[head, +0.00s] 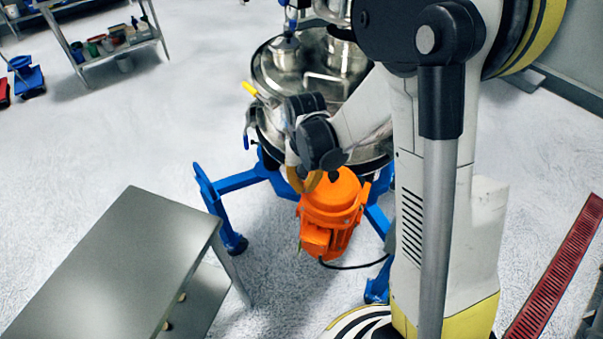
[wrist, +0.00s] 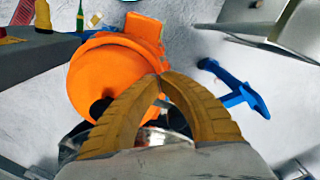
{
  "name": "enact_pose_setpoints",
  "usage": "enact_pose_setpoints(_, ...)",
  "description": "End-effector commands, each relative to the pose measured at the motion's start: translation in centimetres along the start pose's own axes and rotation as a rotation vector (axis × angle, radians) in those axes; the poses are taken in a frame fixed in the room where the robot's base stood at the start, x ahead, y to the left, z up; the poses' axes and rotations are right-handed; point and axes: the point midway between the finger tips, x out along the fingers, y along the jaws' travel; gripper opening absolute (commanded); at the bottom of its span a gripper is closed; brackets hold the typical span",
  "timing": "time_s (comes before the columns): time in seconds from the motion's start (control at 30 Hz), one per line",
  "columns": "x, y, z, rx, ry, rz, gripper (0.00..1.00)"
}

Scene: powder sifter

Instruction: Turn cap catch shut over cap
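The powder sifter is a round steel drum (head: 268,72) on a blue frame (head: 232,181), with an orange motor (head: 332,205) below it. A yellow-tipped lever (head: 252,90) sticks out at the drum's left rim; I cannot tell if it is the cap catch. My gripper (head: 305,184) is beside the drum's near side, above the motor, partly hidden by my wrist. In the wrist view my gripper's tan fingers (wrist: 162,78) meet at the tips, with the motor (wrist: 100,75) behind; nothing shows between the tips.
A grey steel table (head: 115,265) stands at the near left. A shelf with containers (head: 118,42) is at the back left. A red floor grate (head: 560,265) lies at the right. A black cable (head: 355,267) runs from the motor.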

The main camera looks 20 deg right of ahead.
Motion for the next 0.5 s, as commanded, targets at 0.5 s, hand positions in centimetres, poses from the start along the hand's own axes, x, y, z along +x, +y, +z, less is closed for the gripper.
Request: enact_pose_setpoints(0.5, -0.23, -0.44, 0.70, -0.001, 0.000, 0.000, 0.00)
